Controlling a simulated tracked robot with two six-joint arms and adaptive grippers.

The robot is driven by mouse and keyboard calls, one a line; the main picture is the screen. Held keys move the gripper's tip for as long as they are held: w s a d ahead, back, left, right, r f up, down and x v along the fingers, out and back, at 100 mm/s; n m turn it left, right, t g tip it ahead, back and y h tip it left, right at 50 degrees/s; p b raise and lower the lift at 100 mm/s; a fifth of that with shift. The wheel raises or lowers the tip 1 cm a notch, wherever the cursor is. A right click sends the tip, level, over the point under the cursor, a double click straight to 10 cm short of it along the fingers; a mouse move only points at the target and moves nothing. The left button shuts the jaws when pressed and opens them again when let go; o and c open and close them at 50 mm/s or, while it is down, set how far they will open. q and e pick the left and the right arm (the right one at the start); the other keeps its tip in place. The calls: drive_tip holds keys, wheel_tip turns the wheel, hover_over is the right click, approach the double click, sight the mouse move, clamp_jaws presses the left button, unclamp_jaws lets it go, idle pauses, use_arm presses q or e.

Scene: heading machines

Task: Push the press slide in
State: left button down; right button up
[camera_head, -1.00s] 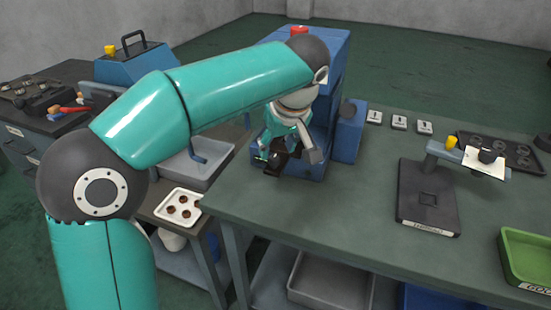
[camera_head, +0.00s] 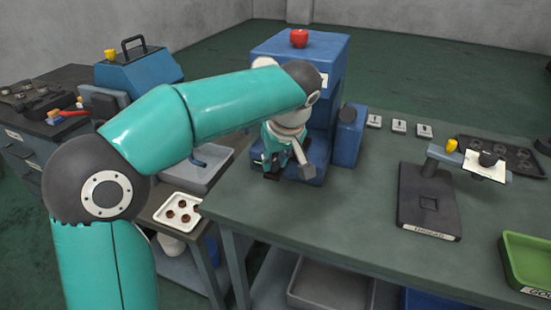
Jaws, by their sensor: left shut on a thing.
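The press (camera_head: 327,50) is a blue machine with a red button (camera_head: 299,38) on top, standing at the back left of the green table. My left arm reaches across its front from the left. My left gripper (camera_head: 287,172) is low at the press front, pointing down, and is shut on the press slide. The slide is mostly hidden behind the gripper and wrist, so its exact position cannot be told. My right gripper is not in view.
A fixture with a black base (camera_head: 428,200) and a dark tray (camera_head: 500,152) stand to the right. A green bin (camera_head: 527,262) is at the right edge. A white tray (camera_head: 183,210) with brown parts lies left of the table. The table between press and fixture is clear.

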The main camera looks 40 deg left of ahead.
use_arm(q)
drive_tip(key=w+p, duration=0.1)
drive_tip(key=w, duration=0.1)
drive_tip(key=w+a+p, duration=0.1)
drive_tip(key=w+p, duration=0.1)
drive_tip(key=shift+w+r, duration=0.1)
idle(0.3)
drive_tip(key=c, duration=1.3)
unclamp_jaws()
drive_tip(key=o, duration=0.4)
drive_tip(key=shift+w, duration=0.1)
drive_tip(key=shift+c, duration=0.2)
